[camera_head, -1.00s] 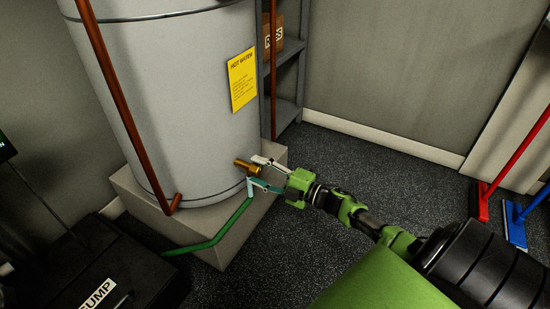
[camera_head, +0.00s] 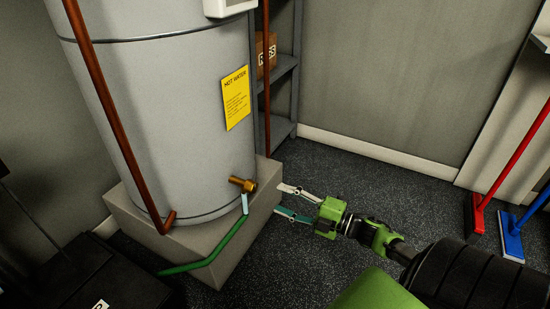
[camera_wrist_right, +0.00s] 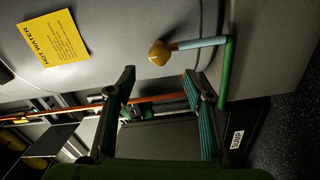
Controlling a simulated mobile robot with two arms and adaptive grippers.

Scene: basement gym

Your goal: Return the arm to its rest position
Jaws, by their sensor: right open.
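My right gripper (camera_head: 286,201) is open and empty in the head view, just right of the water heater's concrete base. Its two fingers point left toward the brass drain valve (camera_head: 242,184) and are apart from it. The valve sits low on the grey hot water tank (camera_head: 185,110), with a light-blue piece and a green hose (camera_head: 225,245) running down from it. In the right wrist view the open fingers (camera_wrist_right: 160,105) frame a gap with nothing between them, and the brass valve (camera_wrist_right: 160,53) shows beyond. My left gripper is not in view.
The concrete base (camera_head: 235,250) and a dark sump cover (camera_head: 90,275) are at the left. A grey shelf (camera_head: 284,90) stands behind the tank. Red (camera_head: 476,212) and blue (camera_head: 512,240) brooms lean at the right. Dark floor (camera_head: 370,190) is clear between.

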